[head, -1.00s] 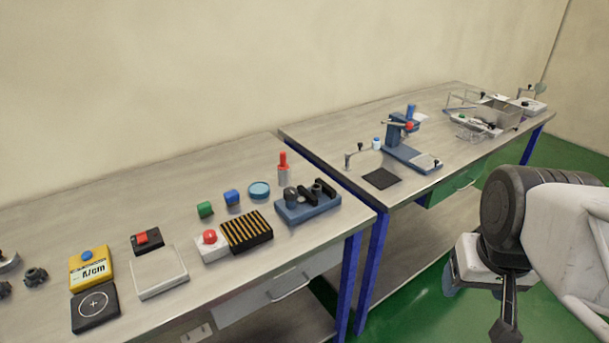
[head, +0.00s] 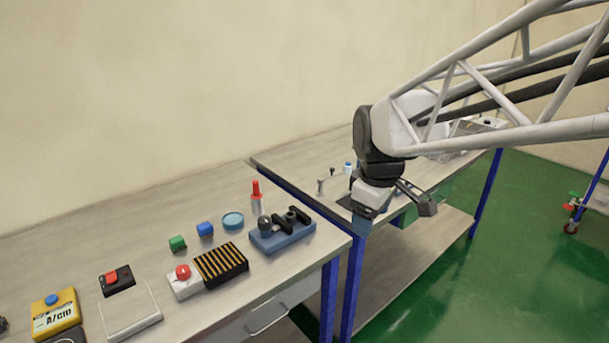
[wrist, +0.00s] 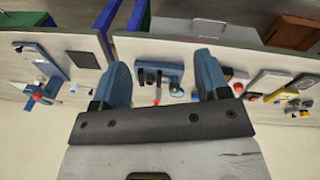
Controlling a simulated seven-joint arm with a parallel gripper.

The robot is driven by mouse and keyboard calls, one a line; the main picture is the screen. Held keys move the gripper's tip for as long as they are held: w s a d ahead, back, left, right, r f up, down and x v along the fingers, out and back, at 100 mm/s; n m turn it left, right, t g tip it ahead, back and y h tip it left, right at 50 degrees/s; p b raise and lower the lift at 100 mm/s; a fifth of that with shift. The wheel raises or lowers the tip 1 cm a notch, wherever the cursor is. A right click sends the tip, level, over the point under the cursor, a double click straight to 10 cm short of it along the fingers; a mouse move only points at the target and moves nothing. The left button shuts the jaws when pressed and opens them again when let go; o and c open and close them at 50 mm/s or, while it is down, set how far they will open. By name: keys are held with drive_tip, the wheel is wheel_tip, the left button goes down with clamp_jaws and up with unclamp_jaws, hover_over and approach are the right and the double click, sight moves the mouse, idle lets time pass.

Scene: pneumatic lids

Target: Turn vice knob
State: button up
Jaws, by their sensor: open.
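The vice (head: 283,239), a blue block with black parts on top, sits near the right end of the near bench. A round dark knob (head: 265,224) stands at its left end, with black handle-like parts beside it. My gripper (head: 366,211) is in the air to the right of the vice, by the gap between the benches, pointing down. In the wrist view its two blue fingers (wrist: 160,64) are spread with nothing between them. The vice (wrist: 148,66) shows beyond them, apart from the fingers. Which part there is the knob is too small to tell.
A red-topped tool (head: 256,196) stands behind the vice. The second bench (head: 300,160) is right.

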drive_tip(key=w+a+f+n, duration=0.4)
drive_tip(key=w+a+n, duration=0.4)
drive_tip(key=w+a, duration=0.45)
drive_tip(key=n+g, duration=0.1)
drive_tip(key=n, duration=0.6)
hover_over(264, 219)
wheel_tip(264, 219, down, 6)
drive_tip(key=shift+f, duration=0.1)
drive_tip(key=shift+f, duration=0.1)
drive_tip(key=shift+f, duration=3.75)
drive_tip(key=shift+c, duration=0.2)
drive_tip(key=c, duration=0.9)
